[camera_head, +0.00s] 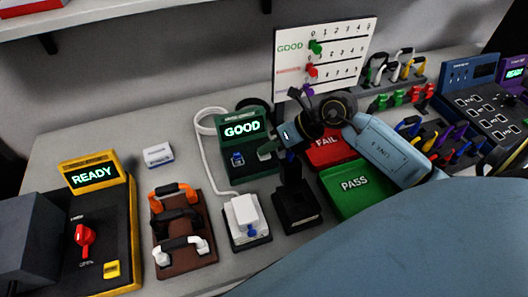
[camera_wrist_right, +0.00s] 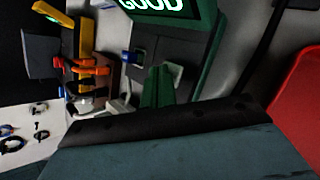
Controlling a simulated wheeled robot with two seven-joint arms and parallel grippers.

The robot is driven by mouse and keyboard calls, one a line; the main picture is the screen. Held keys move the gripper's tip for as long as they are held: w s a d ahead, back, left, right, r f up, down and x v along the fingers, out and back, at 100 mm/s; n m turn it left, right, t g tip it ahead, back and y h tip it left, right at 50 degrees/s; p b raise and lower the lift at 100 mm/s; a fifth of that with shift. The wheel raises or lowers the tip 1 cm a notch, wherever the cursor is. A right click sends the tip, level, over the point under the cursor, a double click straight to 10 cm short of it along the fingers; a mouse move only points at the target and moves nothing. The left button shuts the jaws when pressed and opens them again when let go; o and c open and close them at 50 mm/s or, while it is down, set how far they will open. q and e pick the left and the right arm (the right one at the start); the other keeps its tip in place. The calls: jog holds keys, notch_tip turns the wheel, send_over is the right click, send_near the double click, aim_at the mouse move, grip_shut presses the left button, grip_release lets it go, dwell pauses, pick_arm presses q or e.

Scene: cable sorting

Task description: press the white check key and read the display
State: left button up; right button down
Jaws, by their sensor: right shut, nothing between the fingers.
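The green tester (camera_head: 232,172) has a lit display (camera_head: 242,130) reading GOOD. The display also shows in the right wrist view (camera_wrist_right: 160,5), cut off by the top edge. A pale pad (camera_wrist_right: 176,72) sits on the tester beside a green lever (camera_wrist_right: 158,88); I cannot tell whether this is the white check key. A white block (camera_head: 244,209) stands on a dark base in front of the tester, with a white cable. My right gripper (camera_head: 284,138) is shut and empty, close to the tester's right side; contact is unclear. My left gripper is not in view.
A red FAIL bin (camera_head: 325,157) and green PASS bin (camera_head: 350,203) lie right of the tester, partly under my arm. A black stand (camera_head: 298,212) is nearby. A brown cable rack (camera_head: 190,263) and yellow READY tester (camera_head: 128,225) stand left. A scoreboard (camera_head: 350,45) stands behind.

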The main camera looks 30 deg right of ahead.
aim_at(269, 155)
jog(key=shift+r+p, duration=0.65)
jog(key=shift+r, duration=0.15)
notch_tip(269, 155, up, 5)
jog(key=p, duration=0.4)
dwell(0.6)
